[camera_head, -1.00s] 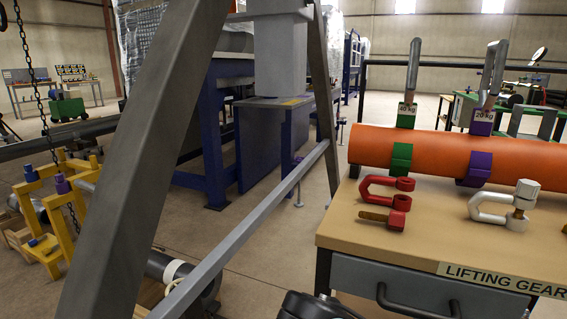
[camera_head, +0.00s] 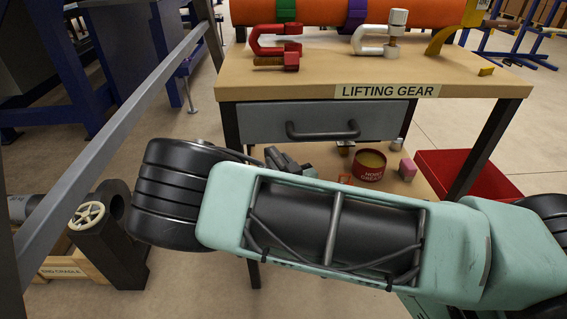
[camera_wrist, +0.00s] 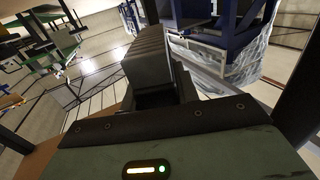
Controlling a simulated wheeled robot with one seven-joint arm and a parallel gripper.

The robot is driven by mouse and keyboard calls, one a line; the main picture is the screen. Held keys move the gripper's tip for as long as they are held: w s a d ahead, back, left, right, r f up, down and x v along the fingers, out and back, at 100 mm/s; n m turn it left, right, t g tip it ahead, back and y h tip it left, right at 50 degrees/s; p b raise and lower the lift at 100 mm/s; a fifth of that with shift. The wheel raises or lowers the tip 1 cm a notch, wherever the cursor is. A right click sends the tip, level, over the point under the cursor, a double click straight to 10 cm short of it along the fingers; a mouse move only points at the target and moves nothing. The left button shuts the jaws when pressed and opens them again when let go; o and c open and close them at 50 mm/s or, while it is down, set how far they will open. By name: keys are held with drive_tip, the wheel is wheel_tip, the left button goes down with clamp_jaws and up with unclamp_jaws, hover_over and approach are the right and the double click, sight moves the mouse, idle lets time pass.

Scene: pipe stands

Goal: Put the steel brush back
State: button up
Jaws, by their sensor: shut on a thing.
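My gripper (camera_head: 284,160) shows in the head view as a small dark grey part behind my forearm, at the front left of the bench's lower shelf. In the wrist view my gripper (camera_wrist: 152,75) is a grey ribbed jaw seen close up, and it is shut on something. The held thing, taken as the steel brush, is hidden behind the jaw and my arm, so I cannot make out its shape. No other brush can be made out.
A slanted grey bar (camera_head: 115,130) stands left.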

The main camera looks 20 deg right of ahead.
wheel_tip(320, 180, down, 4)
drive_tip(key=b, duration=0.3)
drive_tip(key=shift+f, duration=0.2)
drive_tip(key=shift+f+b, duration=0.65)
drive_tip(key=shift+f, duration=0.15)
drive_tip(key=shift+f+b, duration=0.75)
drive_tip(key=shift+f, duration=0.55)
drive_tip(key=o, duration=0.7)
drive_tip(key=shift+o, duration=0.2)
drive_tip(key=o, duration=0.5)
drive_tip(key=shift+o, duration=0.2)
drive_tip(key=shift+s, duration=0.1)
drive_tip(key=shift+s+d+p, duration=0.15)
drive_tip(key=shift+s+p, duration=0.15)
drive_tip(key=shift+s, duration=1.4)
drive_tip(key=shift+s+d+p, duration=0.1)
drive_tip(key=shift+s+p, duration=0.15)
drive_tip(key=shift+s, duration=1.45)
